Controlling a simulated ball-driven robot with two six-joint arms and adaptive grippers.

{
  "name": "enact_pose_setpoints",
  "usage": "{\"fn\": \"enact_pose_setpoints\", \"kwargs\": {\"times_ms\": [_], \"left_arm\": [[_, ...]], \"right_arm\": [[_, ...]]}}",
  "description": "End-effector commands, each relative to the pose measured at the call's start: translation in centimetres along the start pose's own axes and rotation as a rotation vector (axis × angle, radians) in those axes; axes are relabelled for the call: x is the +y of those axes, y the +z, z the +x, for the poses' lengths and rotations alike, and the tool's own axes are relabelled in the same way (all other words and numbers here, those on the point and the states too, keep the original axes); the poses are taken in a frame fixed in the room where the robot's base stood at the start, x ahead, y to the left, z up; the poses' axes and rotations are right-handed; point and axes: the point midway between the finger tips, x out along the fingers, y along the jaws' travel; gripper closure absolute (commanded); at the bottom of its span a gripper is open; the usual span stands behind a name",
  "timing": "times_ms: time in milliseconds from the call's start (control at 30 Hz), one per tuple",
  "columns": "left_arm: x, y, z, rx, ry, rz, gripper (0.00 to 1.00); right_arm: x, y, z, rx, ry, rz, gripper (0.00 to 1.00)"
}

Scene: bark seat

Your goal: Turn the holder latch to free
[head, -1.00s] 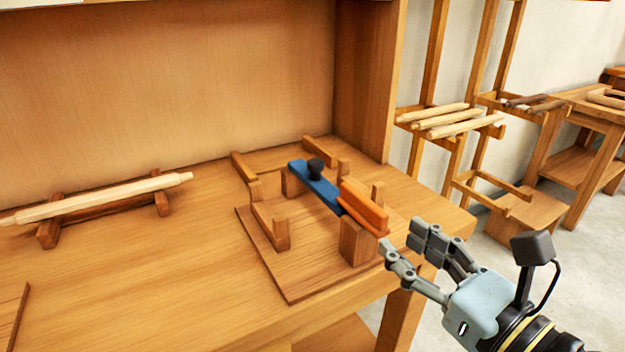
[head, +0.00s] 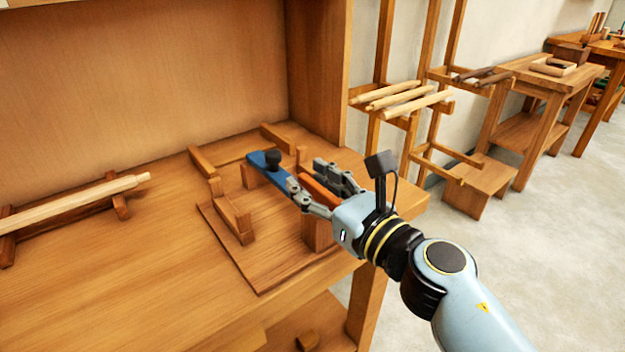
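The holder's wooden base (head: 262,265) sits on the bench with upright posts on it. A blue latch bar (head: 256,160) with a black knob (head: 273,158) lies across the holder's top, its near end partly hidden by my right gripper. An orange block (head: 318,190) lies at the near end of the blue bar, mostly covered by the gripper. My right gripper (head: 306,177) is over the holder with its fingers apart, one on each side of the orange block. I cannot tell whether they touch it. My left gripper is not in view.
A pale wooden rod (head: 75,202) rests on a stand at the left of the bench (head: 150,260). A tall side panel (head: 315,70) rises behind the holder. A rack with several rods (head: 400,97) stands to the right. The bench front left is clear.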

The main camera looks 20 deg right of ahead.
Motion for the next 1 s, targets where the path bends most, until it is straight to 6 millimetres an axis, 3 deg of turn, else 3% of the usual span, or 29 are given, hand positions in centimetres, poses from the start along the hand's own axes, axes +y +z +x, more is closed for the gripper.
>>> {"fn": "enact_pose_setpoints", "kwargs": {"times_ms": [200, 500, 1000], "left_arm": [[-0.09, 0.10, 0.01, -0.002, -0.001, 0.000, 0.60], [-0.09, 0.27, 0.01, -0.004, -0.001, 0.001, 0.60], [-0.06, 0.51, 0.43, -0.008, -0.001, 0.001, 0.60]], "right_arm": [[0.00, -0.03, 0.00, 0.000, 0.000, 0.000, 0.65], [0.00, -0.03, -0.03, 0.001, 0.000, 0.001, 1.00], [0.09, -0.15, -0.05, 0.002, 0.102, -0.002, 1.00]]}}
